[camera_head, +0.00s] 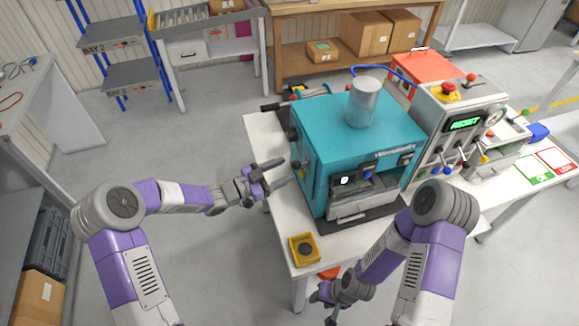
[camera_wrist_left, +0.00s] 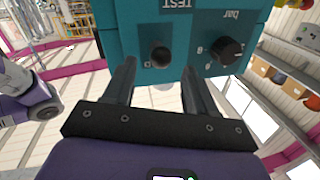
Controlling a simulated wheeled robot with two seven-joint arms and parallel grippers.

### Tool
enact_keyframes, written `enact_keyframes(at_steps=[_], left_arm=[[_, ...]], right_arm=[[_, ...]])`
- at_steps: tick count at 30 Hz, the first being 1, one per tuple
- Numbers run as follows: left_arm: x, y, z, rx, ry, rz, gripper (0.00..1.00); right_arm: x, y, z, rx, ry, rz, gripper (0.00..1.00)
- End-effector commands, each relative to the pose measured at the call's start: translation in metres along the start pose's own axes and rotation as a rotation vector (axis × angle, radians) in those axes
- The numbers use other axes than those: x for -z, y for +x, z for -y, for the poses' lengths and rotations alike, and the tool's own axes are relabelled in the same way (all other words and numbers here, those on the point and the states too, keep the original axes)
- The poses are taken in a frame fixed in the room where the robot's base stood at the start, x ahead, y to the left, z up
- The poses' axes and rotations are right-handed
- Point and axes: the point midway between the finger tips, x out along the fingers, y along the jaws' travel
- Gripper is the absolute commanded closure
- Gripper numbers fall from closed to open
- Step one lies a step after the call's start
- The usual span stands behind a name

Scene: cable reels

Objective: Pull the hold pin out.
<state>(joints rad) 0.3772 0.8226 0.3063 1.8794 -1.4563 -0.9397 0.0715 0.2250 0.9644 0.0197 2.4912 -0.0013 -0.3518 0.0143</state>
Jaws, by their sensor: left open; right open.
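A teal machine (camera_head: 330,120) stands on the white table, with a metal cylinder (camera_head: 362,103) on top. Small dark knobs (camera_head: 295,163) stick out of its left side. In the left wrist view, its teal panel (camera_wrist_left: 190,25) shows a dark round part (camera_wrist_left: 160,57) under an upside-down TEST label and a black dial (camera_wrist_left: 230,51) beside it. I cannot tell for sure which part is the hold pin. My left gripper (camera_head: 281,174) is open and empty, facing the machine's left side; the round part appears between its fingers (camera_wrist_left: 157,90). My right gripper (camera_head: 322,306) is open, low by the table's front.
A grey control unit (camera_head: 462,130) with levers and a red button stands right of the machine. The floor (camera_head: 220,130) left of the table is clear.

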Motion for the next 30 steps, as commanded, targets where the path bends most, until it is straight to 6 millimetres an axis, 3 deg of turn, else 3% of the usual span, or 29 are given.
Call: enact_keyframes(at_steps=[6, 16, 27, 30], left_arm=[[0.0, 0.025, 0.0, 0.0, 0.0, 0.001, 0.44], [-0.001, 0.03, 0.0, 0.001, -0.001, 0.002, 0.44], [-0.001, 0.029, 0.0, 0.001, -0.001, 0.002, 0.99], [-0.001, 0.029, 0.0, 0.001, -0.001, 0.002, 1.0]], right_arm=[[0.0, 0.0, 0.0, 0.0, 0.0, -0.001, 0.57], [0.0, 0.0, 0.0, 0.0, 0.0, -0.001, 0.57], [0.0, 0.0, 0.0, 0.0, 0.0, -0.001, 0.57], [0.0, 0.0, 0.0, 0.0, 0.0, -0.001, 0.57]])
